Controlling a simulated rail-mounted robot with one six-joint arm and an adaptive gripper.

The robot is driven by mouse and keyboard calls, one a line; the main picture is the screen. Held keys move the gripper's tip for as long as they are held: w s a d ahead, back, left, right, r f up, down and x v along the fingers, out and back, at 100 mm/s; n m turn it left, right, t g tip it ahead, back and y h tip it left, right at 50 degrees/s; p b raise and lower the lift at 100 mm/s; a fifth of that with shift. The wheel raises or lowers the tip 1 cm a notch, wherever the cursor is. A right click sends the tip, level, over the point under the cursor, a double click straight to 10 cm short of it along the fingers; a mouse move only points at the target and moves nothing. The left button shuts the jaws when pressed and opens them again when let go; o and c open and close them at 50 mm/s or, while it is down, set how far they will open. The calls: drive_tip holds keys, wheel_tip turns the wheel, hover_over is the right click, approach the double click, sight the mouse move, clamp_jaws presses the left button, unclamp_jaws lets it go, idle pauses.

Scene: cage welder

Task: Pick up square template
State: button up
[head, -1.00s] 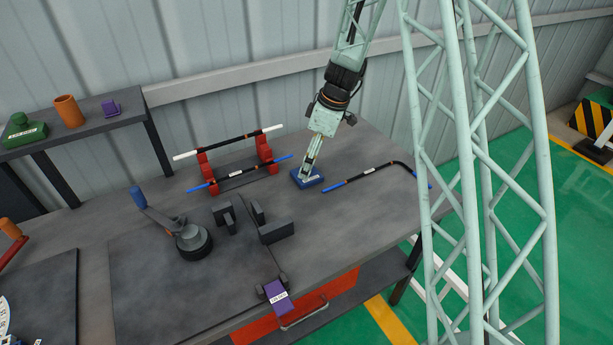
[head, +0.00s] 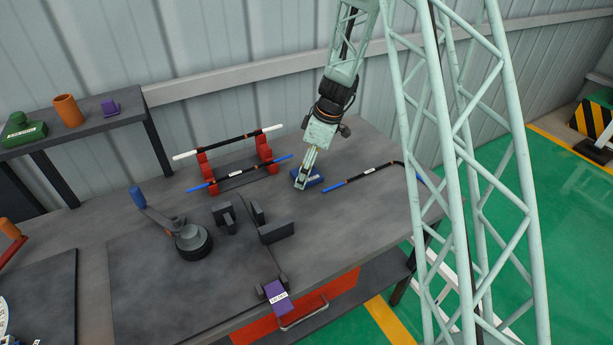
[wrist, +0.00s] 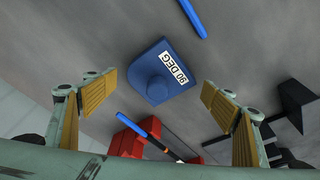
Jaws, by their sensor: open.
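The square template is most likely the blue block (head: 317,181) with a "90 DEG" label, lying on the grey bench. In the wrist view the blue block (wrist: 165,85) shows a round knob on its body and sits between the fingers, farther away than they are.
A bent blue-ended rod (head: 362,173) lies right of the block. A red rack (head: 204,171) holding straight rods stands to the left. Dark clamp blocks (head: 276,232), a round-based lever tool (head: 190,238) and a purple block (head: 276,296) are nearer. The bench front right is clear.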

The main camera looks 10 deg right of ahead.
drive_tip(key=shift+c, duration=0.9)
drive_tip(key=c, duration=0.8)
drive_tip(key=shift+r, duration=0.2)
drive_tip(key=shift+r, duration=1.55)
drive_tip(key=s, duration=0.5)
drive_tip(key=s+d+r+b, duration=0.1)
drive_tip(key=s, duration=0.4)
drive_tip(key=s+b, duration=0.1)
drive_tip(key=s, duration=0.5)
drive_tip(key=shift+d+r, duration=0.15)
drive_tip(key=shift+r, duration=0.15)
drive_tip(key=shift+w, duration=0.1)
